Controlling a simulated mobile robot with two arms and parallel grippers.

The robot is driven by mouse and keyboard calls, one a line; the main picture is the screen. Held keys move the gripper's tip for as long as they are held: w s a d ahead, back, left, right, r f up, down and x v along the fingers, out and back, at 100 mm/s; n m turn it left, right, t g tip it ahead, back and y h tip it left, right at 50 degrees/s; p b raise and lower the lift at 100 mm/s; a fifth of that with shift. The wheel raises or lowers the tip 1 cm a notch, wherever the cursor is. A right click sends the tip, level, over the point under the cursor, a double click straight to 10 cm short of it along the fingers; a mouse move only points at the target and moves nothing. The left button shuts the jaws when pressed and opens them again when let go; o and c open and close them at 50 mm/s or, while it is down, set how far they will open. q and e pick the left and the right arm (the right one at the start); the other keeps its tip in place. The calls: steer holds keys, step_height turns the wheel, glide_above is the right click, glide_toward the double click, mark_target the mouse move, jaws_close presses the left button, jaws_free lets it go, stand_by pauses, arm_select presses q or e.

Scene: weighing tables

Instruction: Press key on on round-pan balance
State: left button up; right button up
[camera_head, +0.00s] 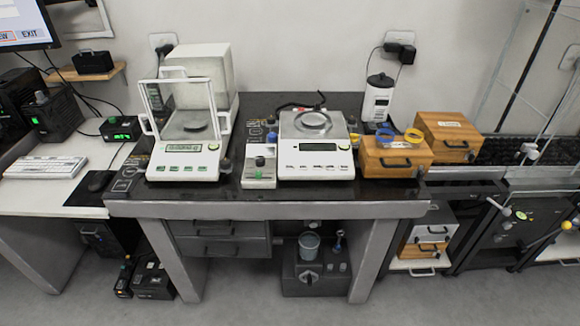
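A white balance (315,169) with a round pan (314,122) stands at the middle of the dark weighing table. Its front panel carries a dark display (318,147) with a row of small keys (318,167) below it; the key labels are too small to read. A second white balance (183,173) stands to its left, with a framed draft shield (150,100) and a greenish display with digits on it. Neither of my grippers shows in this view.
A small white-and-grey box (259,170) with a dark knob stands between the balances. Wooden boxes (397,157) stand close on the right, the front one with blue and yellow rings on top. The table's front edge (270,209) is clear.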

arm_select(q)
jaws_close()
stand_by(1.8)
